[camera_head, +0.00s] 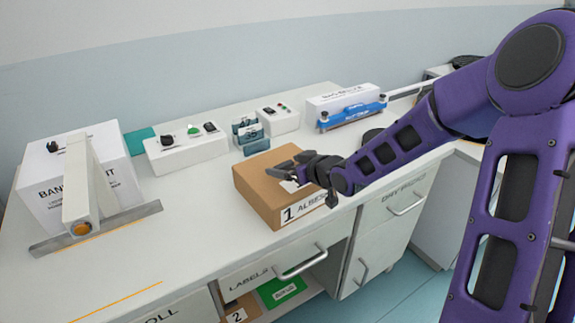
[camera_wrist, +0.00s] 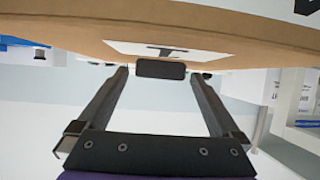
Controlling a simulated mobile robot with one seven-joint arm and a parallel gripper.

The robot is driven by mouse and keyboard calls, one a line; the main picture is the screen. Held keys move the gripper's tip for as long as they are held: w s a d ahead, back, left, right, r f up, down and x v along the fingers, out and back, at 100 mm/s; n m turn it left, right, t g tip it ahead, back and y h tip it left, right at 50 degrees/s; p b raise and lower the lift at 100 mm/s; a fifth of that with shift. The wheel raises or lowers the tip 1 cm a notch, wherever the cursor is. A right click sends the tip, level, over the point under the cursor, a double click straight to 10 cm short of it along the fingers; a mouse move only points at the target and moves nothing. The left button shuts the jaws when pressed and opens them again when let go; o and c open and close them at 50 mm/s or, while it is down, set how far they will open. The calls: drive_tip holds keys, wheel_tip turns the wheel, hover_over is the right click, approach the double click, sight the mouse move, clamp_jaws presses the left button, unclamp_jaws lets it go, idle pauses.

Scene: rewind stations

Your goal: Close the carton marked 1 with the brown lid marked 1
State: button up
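The brown carton (camera_head: 256,203) stands near the front edge of the white bench in the head view, with a white label reading 1 on its front. Its top is covered by a flat brown surface, apparently the lid (camera_head: 262,163); I see no clear seam. My gripper (camera_head: 291,164) is over this top, fingers apart. A dark block (camera_wrist: 160,69) sits between my fingertips (camera_wrist: 160,74), with narrow gaps seeming to show. Part of the top is hidden by my gripper.
A white box with a metal bar (camera_head: 95,220) stands at left. Control boxes (camera_head: 187,148) and a small grey-blue holder (camera_head: 249,136) stand behind the carton. A blue-barred sealer (camera_head: 350,116) is at back right.

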drive_tip(key=p+v, duration=0.6)
drive_tip(key=v, duration=1.1)
drive_tip(key=shift+s+d+r, duration=0.1)
drive_tip(key=shift+s+d, duration=0.05)
